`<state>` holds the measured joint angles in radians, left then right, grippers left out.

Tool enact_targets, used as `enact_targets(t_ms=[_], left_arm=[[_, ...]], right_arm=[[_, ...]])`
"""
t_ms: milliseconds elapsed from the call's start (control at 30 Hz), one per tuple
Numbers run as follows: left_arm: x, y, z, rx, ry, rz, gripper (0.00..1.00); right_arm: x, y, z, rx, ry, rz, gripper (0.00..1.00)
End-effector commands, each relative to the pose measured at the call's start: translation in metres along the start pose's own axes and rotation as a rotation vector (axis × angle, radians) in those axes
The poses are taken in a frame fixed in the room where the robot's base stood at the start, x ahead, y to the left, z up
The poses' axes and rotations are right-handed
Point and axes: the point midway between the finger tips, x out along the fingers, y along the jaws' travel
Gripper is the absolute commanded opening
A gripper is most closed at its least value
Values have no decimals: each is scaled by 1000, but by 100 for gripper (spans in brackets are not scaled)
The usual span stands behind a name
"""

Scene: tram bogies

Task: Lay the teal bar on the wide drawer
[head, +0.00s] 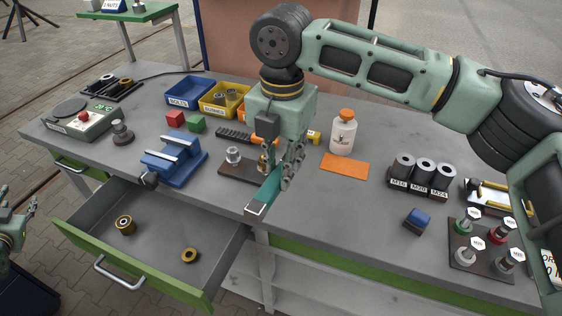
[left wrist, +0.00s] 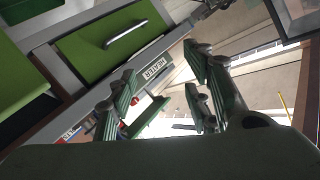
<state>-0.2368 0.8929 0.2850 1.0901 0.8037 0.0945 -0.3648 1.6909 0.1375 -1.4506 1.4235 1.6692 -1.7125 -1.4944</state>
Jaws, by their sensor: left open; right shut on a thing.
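The teal bar (head: 265,194) is in my right gripper (head: 280,168), which is shut on it above the bench's front edge, right of the open drawer. Its near end is light-coloured; the fingers hide part of it. The wide drawer (head: 78,240) is pulled out at the lower left, with a green front and a grey inside. A brass ring-like part (head: 125,225) and a smaller brass ring (head: 190,256) lie in it. My left gripper (head: 12,222) is at the left picture edge, apart from the drawer; in the left wrist view its open fingers (left wrist: 165,95) are empty.
A blue vise (head: 173,160) stands on the bench behind the drawer. A dark block with metal parts (head: 240,172) lies just left of the gripper. A white bottle (head: 342,133) and an orange plate (head: 345,166) are to its right. The drawer's middle is clear.

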Motion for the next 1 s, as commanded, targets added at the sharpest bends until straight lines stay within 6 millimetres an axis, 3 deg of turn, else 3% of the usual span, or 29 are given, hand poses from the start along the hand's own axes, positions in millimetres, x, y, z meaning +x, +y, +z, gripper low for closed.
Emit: enact_targets(t_ms=[33, 200, 500, 767, 1000], left_arm=[[-6, 13, 27, -8, -47, 14, 46], [-30, 60, 104, -19, -185, 71, 46], [-93, 159, 219, -12, -405, 191, 46], [-168, 253, 298, 9, -576, 315, 46], [-251, 339, 352, 37, -722, 443, 46]], right_arm=[[0, 0, 0, 0, 0, 1, 0], [0, 0, 0, 0, 0, 1, 0], [0, 0, 0, 0, 0, 1, 0], [0, 0, 0, 0, 0, 1, 0], [0, 0, 0, 0, 0, 1, 0]])
